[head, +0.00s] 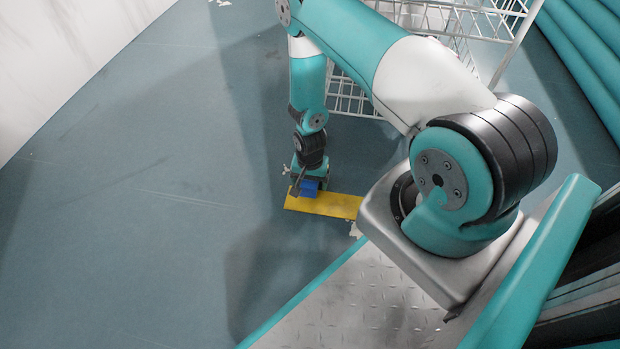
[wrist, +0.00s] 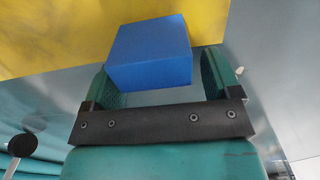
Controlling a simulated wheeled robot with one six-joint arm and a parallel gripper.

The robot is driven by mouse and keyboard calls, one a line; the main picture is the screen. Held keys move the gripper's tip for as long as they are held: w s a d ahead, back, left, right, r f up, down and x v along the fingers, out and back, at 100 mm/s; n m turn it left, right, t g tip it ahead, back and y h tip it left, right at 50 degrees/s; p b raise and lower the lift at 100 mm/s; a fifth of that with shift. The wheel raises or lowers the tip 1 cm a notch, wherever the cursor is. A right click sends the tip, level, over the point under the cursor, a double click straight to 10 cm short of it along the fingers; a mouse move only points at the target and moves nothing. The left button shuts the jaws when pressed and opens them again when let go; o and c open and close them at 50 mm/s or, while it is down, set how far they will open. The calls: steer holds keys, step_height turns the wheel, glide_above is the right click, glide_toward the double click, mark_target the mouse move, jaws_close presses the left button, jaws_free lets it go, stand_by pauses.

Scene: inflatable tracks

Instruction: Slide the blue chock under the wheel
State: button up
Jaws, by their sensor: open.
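The blue chock (head: 310,187) sits at the left end of a flat yellow strip (head: 335,206) on the floor. It looks like a plain blue block in the wrist view (wrist: 150,55), between the two teal fingers of my gripper (wrist: 158,68). My gripper (head: 309,181) is low over the strip and open around the chock. A gap shows between the chock and the right finger. The left finger is partly behind the chock's edge, so I cannot tell whether they touch. I cannot make out a wheel for certain in either view.
A white wire cart (head: 350,95) stands behind my arm, its lower part partly hidden. Teal inflatable tubes (head: 585,50) lie at the upper right. A dark round disc on a stem (wrist: 22,145) shows at the wrist view's lower left. The floor left of the strip is clear.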

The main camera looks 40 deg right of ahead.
steer(key=c, duration=1.1)
steer(key=shift+w+d+b, duration=0.65)
steer(key=shift+w+d, duration=0.7)
steer(key=shift+d, duration=0.4)
steer(key=shift+w+d+b, duration=0.7)
steer(key=shift+w+d, duration=0.7)
steer(key=shift+d, duration=0.35)
steer(key=shift+w+d+b, duration=0.65)
steer(key=shift+w+d, duration=0.7)
steer(key=shift+d, duration=0.4)
steer(key=o, duration=1.1)
step_height(320, 180, up, 18)
steer(key=p, duration=1)
steer(key=shift+f+p, duration=0.25)
steer(key=shift+p, duration=0.1)
